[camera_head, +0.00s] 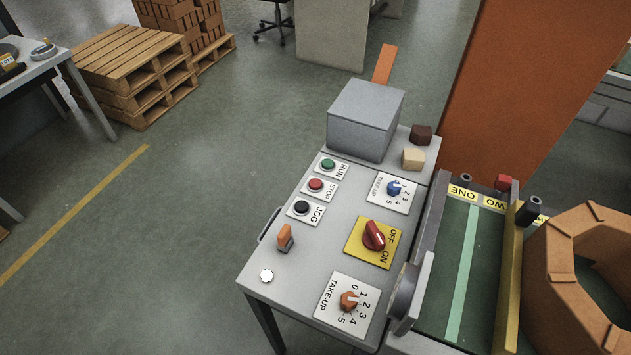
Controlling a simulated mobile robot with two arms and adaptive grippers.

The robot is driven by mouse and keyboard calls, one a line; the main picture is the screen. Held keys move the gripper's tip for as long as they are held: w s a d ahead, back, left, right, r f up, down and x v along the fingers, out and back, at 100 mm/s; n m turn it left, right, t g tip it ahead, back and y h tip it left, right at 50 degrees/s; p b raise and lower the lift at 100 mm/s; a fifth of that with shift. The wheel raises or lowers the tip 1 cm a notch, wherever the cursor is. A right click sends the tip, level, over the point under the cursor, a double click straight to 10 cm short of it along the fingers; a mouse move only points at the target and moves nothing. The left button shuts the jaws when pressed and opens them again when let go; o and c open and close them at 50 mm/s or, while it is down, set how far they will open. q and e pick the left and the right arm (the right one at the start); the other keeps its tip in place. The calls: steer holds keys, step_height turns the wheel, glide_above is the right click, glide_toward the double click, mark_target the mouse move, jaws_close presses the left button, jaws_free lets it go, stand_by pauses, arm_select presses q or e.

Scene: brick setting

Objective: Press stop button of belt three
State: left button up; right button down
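A grey control panel (322,240) stands in the middle of the camera_head view. Along its left side are a green RUN button (327,164), a red STOP button (316,184) and a black JOG button (302,208). I see no belt number beside the STOP button. I cannot make out a label for belt three. Neither of my grippers is in view.
The panel also bears a red OFF/ON knob (374,236), a blue knob (394,188), an orange TAKE-UP knob (349,301), an orange lever (285,238) and a grey box (365,118). An orange-brown ring (562,285) covers the right belts. Pallets (133,62) stand far left; the floor between is clear.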

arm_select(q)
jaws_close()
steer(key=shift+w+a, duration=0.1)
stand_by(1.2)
